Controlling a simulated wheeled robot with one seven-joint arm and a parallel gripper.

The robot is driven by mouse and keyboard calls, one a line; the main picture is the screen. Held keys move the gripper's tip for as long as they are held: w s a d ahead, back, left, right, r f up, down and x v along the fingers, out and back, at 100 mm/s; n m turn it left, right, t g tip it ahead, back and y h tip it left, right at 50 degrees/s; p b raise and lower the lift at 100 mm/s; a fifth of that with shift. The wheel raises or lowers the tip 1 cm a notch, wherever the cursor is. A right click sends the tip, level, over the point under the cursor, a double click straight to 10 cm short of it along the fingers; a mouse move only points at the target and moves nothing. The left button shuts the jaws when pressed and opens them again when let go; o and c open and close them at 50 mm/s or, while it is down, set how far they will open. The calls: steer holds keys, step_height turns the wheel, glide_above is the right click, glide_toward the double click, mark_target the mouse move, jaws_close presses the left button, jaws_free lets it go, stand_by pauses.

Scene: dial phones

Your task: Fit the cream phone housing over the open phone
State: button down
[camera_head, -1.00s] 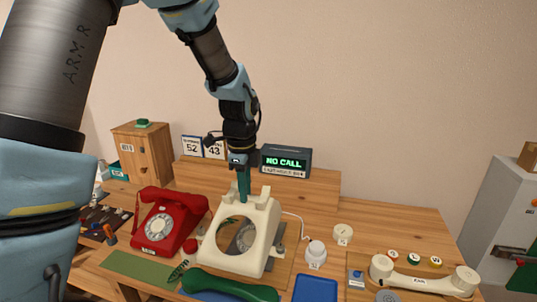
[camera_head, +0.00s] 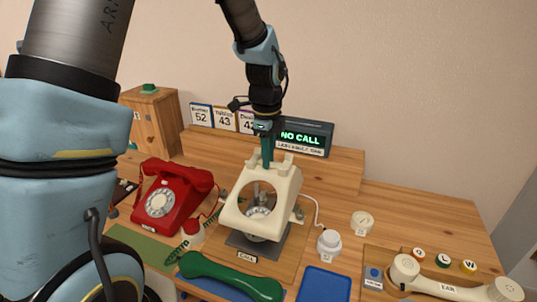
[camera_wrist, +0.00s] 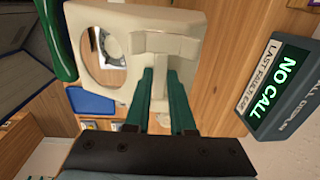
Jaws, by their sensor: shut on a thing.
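The cream phone housing (camera_head: 286,190), with a round hole in its front, hangs roughly upright from my gripper (camera_head: 267,164). The green fingers are shut on its upper back part, between the cradle prongs. In the wrist view the fingers (camera_wrist: 160,80) grip the back of the housing (camera_wrist: 185,50). The open phone (camera_head: 257,238) stands below on a dark base, and its metal inner parts show through the hole and under the front edge. The housing appears raised above the base with a gap at the front. Its rear fit is hidden.
A red phone (camera_head: 172,196) stands close on the left. A green handset (camera_head: 230,277) lies in front, beside a blue mat (camera_head: 325,285). White round parts (camera_head: 329,243) and a cream handset (camera_head: 455,279) are at right. The call display (camera_head: 303,137) stands behind my gripper.

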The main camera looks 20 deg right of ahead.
step_height(320, 180, down, 8)
steer(key=b, duration=0.6)
steer(key=shift+p, duration=0.5)
stand_by(0.4)
steer(key=shift+f+g+y+p, duration=0.1)
steer(key=shift+g+y+p, duration=0.3)
steer(key=shift+p, duration=0.1)
steer(key=shift+w+d+p, duration=0.3)
steer(key=shift+w+p, duration=0.05)
stand_by(1.2)
steer(key=shift+f+b, duration=0.5)
steer(key=shift+f, duration=0.35)
stand_by(0.3)
steer(key=c, duration=0.7)
jaws_free()
